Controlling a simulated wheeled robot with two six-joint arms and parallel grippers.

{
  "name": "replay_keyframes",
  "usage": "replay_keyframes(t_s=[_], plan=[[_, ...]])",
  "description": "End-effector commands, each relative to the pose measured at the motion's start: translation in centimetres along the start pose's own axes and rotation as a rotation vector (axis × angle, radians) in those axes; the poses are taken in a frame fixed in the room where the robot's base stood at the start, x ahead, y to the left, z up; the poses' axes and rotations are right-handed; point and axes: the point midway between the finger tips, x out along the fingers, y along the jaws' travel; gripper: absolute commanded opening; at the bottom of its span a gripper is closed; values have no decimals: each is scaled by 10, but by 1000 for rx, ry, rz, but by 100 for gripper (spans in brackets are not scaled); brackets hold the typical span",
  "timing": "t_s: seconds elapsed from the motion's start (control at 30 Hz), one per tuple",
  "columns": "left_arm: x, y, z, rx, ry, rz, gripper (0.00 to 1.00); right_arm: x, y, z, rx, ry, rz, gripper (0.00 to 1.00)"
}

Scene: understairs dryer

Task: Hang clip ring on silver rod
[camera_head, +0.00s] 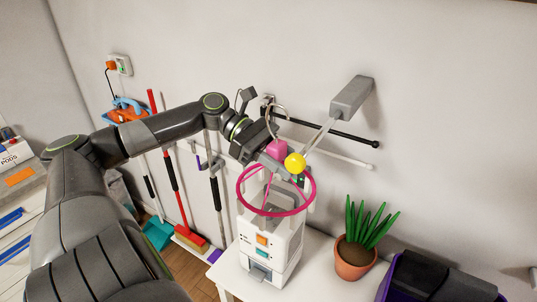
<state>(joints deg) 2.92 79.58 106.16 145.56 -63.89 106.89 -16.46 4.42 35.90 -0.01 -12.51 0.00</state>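The clip ring has a magenta hoop (241,197), pink cords, a pink block (276,148) and a pale curved hook (285,110) at the top. My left gripper (277,154) comes in from the left and appears shut around the pink block. The hoop hangs below it. The silver rod (322,135) runs from a grey wall block (351,96) down-left toward a yellow ball (295,162), which seems to be its tip. The hook is left of the rod and appears apart from it; depth is unclear. My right gripper is not in view.
A black rod (335,131) and a white rod (340,156) stick out nearby. Brooms (182,205) lean at the left wall.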

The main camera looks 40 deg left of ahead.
Motion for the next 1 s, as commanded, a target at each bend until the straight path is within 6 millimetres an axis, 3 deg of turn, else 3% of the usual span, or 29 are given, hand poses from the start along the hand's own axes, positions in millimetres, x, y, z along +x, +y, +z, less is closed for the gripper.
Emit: replay_keyframes(t_s=[0.23, 0.53, 0.7, 1.0], plan=[[40, 0, 13, 8, -7, -2, 10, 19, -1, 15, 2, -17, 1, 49], [79, -1, 28, 1, -6, -1, 10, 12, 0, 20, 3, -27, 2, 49], [84, 0, 7, -2, -1, 1, 10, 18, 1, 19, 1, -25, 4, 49], [86, 0, 1, -1, 0, 1, 10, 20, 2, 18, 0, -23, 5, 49]])
